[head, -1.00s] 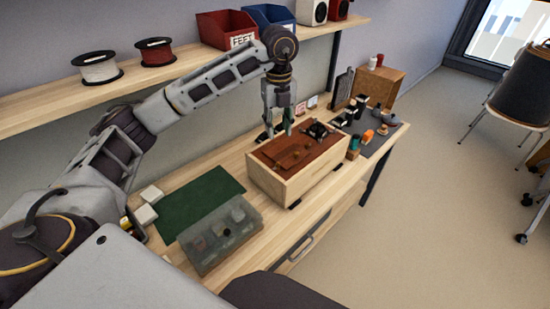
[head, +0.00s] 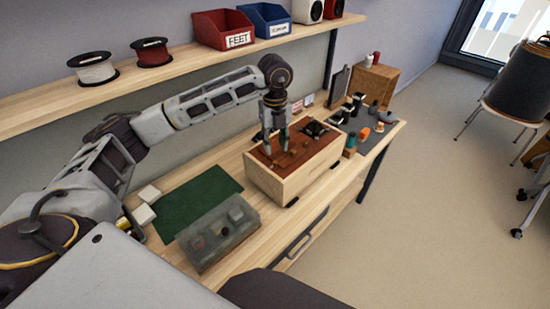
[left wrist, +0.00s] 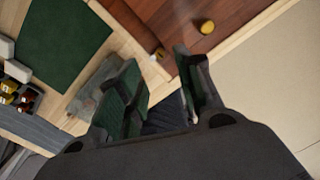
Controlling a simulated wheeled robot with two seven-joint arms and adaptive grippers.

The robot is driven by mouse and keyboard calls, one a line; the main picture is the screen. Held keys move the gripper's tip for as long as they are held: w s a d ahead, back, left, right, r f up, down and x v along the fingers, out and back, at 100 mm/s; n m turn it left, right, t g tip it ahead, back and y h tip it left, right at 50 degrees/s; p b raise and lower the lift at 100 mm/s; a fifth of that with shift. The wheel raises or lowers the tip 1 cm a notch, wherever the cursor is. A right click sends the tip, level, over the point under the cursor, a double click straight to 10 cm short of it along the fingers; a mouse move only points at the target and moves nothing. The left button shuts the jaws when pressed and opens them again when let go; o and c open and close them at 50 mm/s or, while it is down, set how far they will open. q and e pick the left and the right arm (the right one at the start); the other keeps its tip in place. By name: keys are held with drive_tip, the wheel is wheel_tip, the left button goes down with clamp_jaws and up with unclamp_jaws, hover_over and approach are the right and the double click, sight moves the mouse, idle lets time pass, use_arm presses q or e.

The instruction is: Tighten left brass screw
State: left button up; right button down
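The wooden speaker box (head: 285,186) stands on the bench with a red-brown panel on top. In the left wrist view, a round brass screw head (left wrist: 208,27) shows on the red-brown panel (left wrist: 178,18). A second small pale brass bit (left wrist: 158,54) shows near the panel's edge, just beyond my fingertips; I cannot tell if it is a screw. My left gripper (head: 276,149) points down over the left part of the panel, fingers apart and nothing visible between them. Its fingers also show in the left wrist view (left wrist: 160,75). My right gripper is not in view.
A green mat (head: 198,202) and a clear parts tray (head: 218,234) lie left of the box. A grey mat with tools and small items (head: 368,135) lies to its right. A shelf with spools (head: 151,51) and bins (head: 222,28) runs above the bench.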

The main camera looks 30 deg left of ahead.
sight(275, 162)
use_arm(q)
drive_tip(key=shift+f+p, duration=0.35)
drive_tip(key=shift+f, duration=3.25)
drive_tip(key=shift+c, duration=0.2)
clamp_jaws()
